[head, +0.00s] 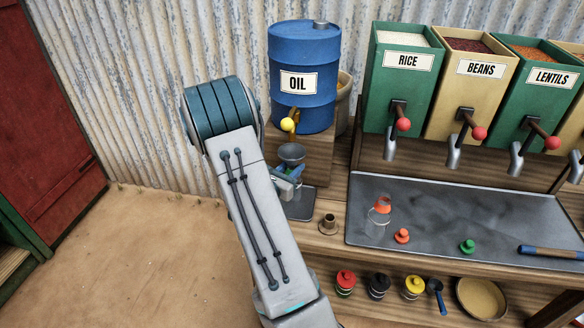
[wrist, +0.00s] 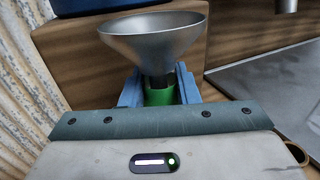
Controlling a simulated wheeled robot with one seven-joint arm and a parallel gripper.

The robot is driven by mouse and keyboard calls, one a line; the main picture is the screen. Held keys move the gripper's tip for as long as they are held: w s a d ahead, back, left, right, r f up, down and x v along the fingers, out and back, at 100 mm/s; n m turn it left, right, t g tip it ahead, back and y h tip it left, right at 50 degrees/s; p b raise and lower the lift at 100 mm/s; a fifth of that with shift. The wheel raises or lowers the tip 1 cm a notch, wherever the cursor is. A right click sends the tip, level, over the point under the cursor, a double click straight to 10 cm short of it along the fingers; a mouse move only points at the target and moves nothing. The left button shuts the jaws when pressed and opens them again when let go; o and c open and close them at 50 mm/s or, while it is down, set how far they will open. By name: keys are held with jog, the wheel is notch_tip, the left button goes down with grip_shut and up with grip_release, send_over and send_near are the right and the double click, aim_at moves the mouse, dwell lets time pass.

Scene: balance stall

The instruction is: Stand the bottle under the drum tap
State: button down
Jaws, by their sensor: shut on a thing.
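The blue oil drum (head: 305,75) stands on a wooden block at the back, its brass tap (head: 292,116) with a yellow knob facing front. My gripper (head: 288,171) is below the tap, shut on the green neck of a bottle. In the wrist view, the green bottle neck (wrist: 160,96) sits between my blue fingers (wrist: 130,92). A grey metal funnel (head: 291,153) stands in the neck; it also shows in the wrist view (wrist: 152,36). The bottle's body is hidden, so I cannot tell whether its base touches the dark plate (head: 300,210) beneath.
A clear bottle with an orange neck (head: 381,209) stands on the metal counter tray (head: 440,215), near an orange cap (head: 402,236) and a green cap (head: 468,246). A small brown cup-like piece (head: 328,224) is right of the plate. Grain bins with levers stand right.

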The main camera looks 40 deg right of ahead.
jog(key=shift+f, duration=0.15)
jog(key=c, duration=1.5)
grip_release()
jog(key=shift+f, duration=0.1)
jog(key=o, duration=0.4)
jog(key=shift+r, duration=0.2)
